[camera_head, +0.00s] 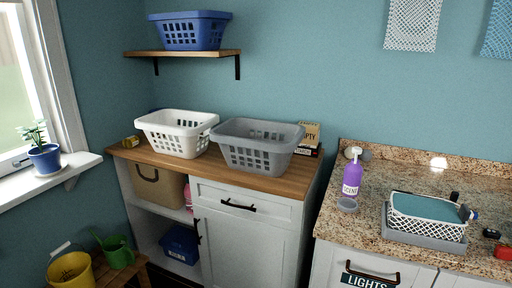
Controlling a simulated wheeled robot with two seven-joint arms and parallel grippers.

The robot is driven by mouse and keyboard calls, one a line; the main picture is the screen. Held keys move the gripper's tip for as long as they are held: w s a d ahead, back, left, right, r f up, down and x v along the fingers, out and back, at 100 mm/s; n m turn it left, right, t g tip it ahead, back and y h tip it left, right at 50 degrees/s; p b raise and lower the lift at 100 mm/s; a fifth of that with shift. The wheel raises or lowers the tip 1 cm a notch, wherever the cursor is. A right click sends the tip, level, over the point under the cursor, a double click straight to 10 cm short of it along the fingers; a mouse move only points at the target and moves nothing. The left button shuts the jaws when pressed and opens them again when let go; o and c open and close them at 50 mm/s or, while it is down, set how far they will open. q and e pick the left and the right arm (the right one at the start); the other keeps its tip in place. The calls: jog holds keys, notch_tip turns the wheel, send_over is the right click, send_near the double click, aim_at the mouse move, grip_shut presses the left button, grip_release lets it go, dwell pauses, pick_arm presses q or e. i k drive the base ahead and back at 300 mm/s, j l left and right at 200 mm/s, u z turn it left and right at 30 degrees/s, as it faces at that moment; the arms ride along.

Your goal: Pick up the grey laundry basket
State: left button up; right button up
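The grey laundry basket (257,147) stands upright on the wooden top (240,181) of a white cabinet, near its right end. It has slotted sides and looks empty as far as I can see into it. A white laundry basket (177,133) stands close on its left, their rims nearly touching or overlapping. Neither of my grippers is in view, and nothing holds the grey basket.
A box (308,138) stands behind the grey basket's right end. A blue basket (190,31) sits on the wall shelf (182,53) above. To the right, a granite counter (363,224) holds a purple bottle (352,175) and a white mesh basket (428,217).

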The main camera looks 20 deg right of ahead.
aim_at(270, 158)
jog(key=i+z, duration=0.2)
jog(key=z, duration=0.6)
jog(key=i+j+z, duration=0.45)
jog(key=j, duration=0.15)
jog(key=i+j+z, duration=0.2)
jog(key=j, duration=0.15)
jog(key=i+j, duration=0.15)
jog(key=j, duration=0.15)
jog(key=i+j, duration=0.15)
jog(key=j, duration=0.2)
jog(key=i+j, duration=0.15)
jog(key=j, duration=0.15)
jog(key=z, duration=0.05)
